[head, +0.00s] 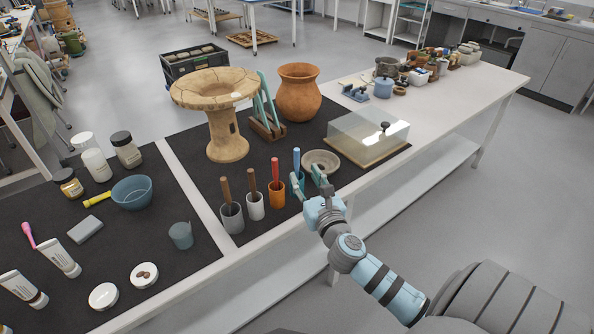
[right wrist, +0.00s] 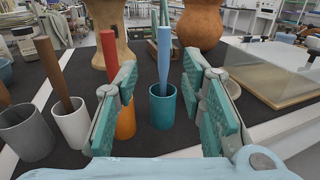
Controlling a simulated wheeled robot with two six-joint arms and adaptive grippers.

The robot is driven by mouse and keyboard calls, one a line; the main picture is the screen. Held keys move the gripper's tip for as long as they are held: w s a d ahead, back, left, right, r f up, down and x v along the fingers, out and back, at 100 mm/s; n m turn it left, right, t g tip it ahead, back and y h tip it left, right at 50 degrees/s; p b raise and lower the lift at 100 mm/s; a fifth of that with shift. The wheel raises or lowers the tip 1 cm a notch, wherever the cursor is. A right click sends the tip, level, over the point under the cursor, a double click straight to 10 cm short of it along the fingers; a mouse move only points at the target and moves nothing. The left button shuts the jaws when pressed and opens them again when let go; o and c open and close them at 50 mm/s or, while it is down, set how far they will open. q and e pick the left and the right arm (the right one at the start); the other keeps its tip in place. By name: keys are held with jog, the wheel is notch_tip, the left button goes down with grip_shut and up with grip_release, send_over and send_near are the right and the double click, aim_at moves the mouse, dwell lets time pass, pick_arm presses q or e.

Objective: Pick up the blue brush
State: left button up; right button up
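The blue brush (head: 297,160) stands upright in a teal cup on the dark mat; its handle also shows in the right wrist view (right wrist: 164,55). The teal cup (right wrist: 162,108) is clearest in the right wrist view. My right gripper (head: 309,178) is just in front of the cup, at the mat's right edge. In the right wrist view its fingers (right wrist: 165,105) are spread apart, with the brush and cup seen between them and nothing held. The brush's lower end is hidden in the cup. My left gripper is not in view.
A red brush (head: 275,170) in an orange cup (head: 276,194) stands close left, with brown-handled brushes in white and grey cups beyond. A shallow bowl (head: 321,163) lies close behind right. A clear-covered box (head: 368,138) and terracotta pot (head: 298,93) stand farther back.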

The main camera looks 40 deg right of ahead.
aim_at(298, 159)
jog(key=x, duration=0.6)
jog(key=b+x, duration=0.1)
jog(key=x, duration=0.2)
jog(key=shift+d, duration=0.3)
jog(key=shift+s+r, duration=0.1)
grip_shut()
